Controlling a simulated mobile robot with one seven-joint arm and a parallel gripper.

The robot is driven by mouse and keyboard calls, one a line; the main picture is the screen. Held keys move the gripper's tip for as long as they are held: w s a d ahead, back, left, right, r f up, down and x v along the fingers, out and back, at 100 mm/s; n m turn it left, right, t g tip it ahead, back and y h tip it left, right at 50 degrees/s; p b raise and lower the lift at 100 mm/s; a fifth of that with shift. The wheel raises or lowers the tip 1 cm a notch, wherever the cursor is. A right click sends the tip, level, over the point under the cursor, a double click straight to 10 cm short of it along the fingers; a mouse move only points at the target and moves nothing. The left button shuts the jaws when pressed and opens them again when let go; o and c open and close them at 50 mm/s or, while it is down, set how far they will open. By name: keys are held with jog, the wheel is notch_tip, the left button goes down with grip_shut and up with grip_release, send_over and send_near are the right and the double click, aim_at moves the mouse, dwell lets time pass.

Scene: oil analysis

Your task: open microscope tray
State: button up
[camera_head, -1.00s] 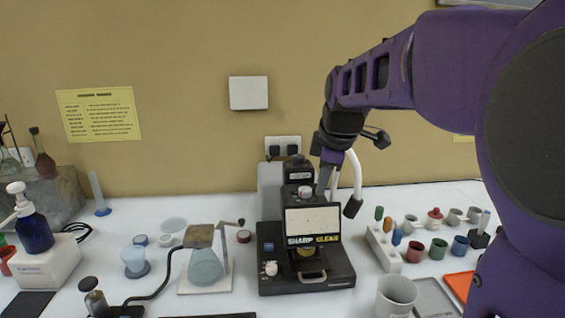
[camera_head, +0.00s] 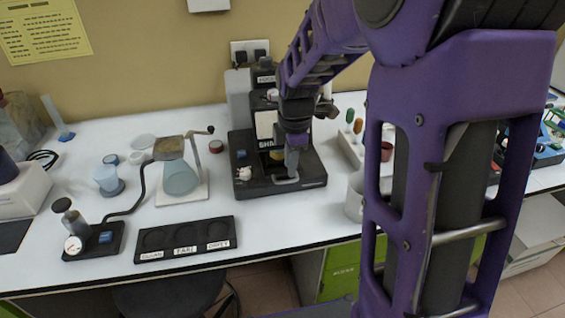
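The microscope (camera_head: 243,112) is a black and grey machine standing on the white table, with a pale panel on its front. Its black base (camera_head: 255,184) reaches toward the table's front, and a light handle (camera_head: 287,181) shows at the front of the base. I take this handle as the tray's. My gripper (camera_head: 292,165) points down just above the handle, in front of the microscope. The fingers are small and dark against the base. I cannot tell whether they are open or touching the handle. My purple arm hides the right part of the microscope.
A flask on a stand (camera_head: 181,178) is left of the microscope. A black labelled tray (camera_head: 186,240) lies near the front edge. A white cup (camera_head: 354,196) and a rack with coloured handles (camera_head: 350,140) stand to the right. Bare table lies in front of the base.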

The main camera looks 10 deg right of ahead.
aim_at(289, 180)
jog(key=shift+w+f, duration=0.2)
jog(key=shift+f, duration=0.9)
jog(key=shift+w+f, duration=0.2)
jog(key=shift+f, duration=0.85)
jog(key=shift+c, duration=0.3)
grip_shut()
